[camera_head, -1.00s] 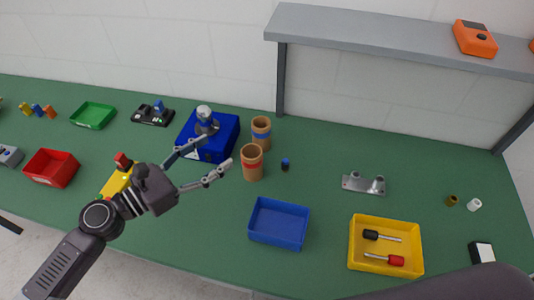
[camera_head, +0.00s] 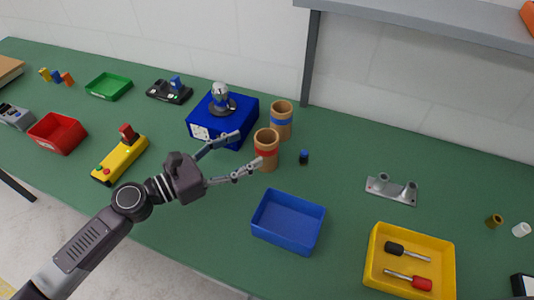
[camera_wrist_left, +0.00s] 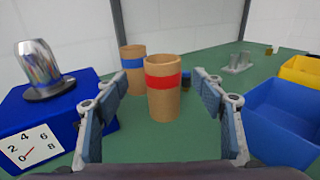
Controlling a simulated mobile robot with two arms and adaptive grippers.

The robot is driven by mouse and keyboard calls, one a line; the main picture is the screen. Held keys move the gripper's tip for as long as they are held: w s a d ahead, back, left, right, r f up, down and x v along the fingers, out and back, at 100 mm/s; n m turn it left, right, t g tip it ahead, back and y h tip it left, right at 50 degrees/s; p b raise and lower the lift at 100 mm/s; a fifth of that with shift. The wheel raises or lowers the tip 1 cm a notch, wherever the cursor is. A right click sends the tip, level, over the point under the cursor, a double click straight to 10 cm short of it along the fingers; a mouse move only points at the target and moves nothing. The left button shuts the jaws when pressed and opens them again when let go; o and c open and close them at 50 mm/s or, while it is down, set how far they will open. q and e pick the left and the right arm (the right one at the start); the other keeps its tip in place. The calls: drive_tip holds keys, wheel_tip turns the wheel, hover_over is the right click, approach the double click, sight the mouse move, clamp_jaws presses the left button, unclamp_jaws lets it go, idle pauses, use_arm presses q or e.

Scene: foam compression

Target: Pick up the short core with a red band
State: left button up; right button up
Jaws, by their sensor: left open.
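The short core with a red band (camera_head: 266,149) is a tan cardboard cylinder standing upright on the green table. It also stands in the left wrist view (camera_wrist_left: 163,88), ahead of and between my open fingers. A second tan core with a blue band (camera_head: 281,120) stands just behind it; its lower part is partly hidden in the left wrist view (camera_wrist_left: 133,68). My left gripper (camera_head: 247,154) is open and empty, its fingertips close to the red-banded core on the near left side. Whether a fingertip touches it I cannot tell. My right gripper is not in view.
A blue box with a dial and metal knob (camera_head: 237,137) stands left of the cores, close to one finger. A blue tray (camera_head: 257,231) is in front, and a small dark blue-topped cylinder (camera_head: 304,157) stands to the right. A shelf post (camera_head: 311,60) rises behind.

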sight(257, 145)
use_arm(q)
drive_tip(key=p+x, duration=0.2)
drive_tip(key=x, duration=0.4)
drive_tip(key=shift+d+r, duration=0.15)
drive_tip(key=shift+d, duration=0.25)
drive_tip(key=shift+w+d, duration=0.15)
drive_tip(key=shift+d, duration=0.05)
drive_tip(key=shift+c, duration=0.4)
drive_tip(key=c, duration=1.3)
